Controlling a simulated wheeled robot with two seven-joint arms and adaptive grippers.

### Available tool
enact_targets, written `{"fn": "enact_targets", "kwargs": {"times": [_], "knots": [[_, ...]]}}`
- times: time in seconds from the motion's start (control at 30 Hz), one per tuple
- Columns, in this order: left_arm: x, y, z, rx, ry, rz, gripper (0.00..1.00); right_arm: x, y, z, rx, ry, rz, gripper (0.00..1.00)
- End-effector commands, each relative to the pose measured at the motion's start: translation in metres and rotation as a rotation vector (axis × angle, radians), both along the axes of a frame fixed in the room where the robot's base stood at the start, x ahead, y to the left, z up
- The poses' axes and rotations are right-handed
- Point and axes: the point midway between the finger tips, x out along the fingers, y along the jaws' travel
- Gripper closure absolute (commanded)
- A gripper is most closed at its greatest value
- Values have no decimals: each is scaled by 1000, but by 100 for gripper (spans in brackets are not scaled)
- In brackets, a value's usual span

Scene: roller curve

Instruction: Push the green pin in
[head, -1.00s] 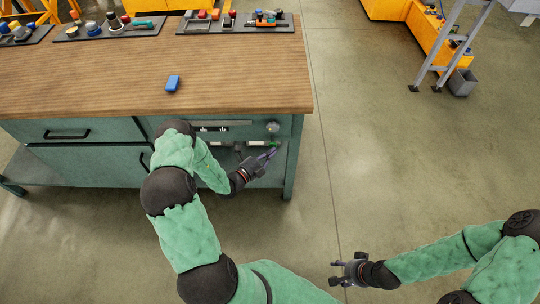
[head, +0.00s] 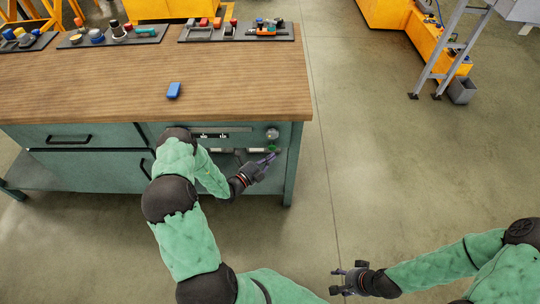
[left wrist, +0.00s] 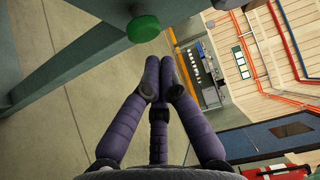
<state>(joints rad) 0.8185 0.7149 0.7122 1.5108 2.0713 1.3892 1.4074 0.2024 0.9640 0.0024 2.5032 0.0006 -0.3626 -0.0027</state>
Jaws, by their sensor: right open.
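The green pin (head: 272,149) is at the right end of the workbench's front panel, below a round grey knob (head: 272,134). In the left wrist view the pin (left wrist: 143,28) is a round green head at the top, on a dark mount. My left gripper (head: 272,157) is just below the pin in the head view. Its purple fingers (left wrist: 169,62) are drawn together with nothing seen between them. The fingertips look close to the pin; I cannot tell whether they touch it. My right gripper (head: 336,281) is open and empty, low over the floor.
The wooden workbench (head: 120,85) holds a blue block (head: 174,90) and trays of parts along its back. The bench leg (head: 291,165) stands just right of my left gripper.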

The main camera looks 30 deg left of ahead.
Motion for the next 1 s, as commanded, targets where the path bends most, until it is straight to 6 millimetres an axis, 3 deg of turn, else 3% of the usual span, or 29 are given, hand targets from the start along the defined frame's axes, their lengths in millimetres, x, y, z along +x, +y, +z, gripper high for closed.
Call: {"fn": "enact_targets", "kwargs": {"times": [0.07, 0.5, 0.7, 1.0], "knots": [[-10, -4, 1, -5, 4, -3, 100, 0, 0, 7, 0, 0, 0, 44], [-91, 15, 0, -5, 4, -3, 100, 0, 0, 29, 0, 0, 0, 44], [-106, 18, 0, -4, 3, -6, 100, 0, 0, 32, 0, 0, 0, 44], [-107, 17, -1, -2, 4, -12, 100, 0, 0, 32, 0, 0, 0, 44]]}}
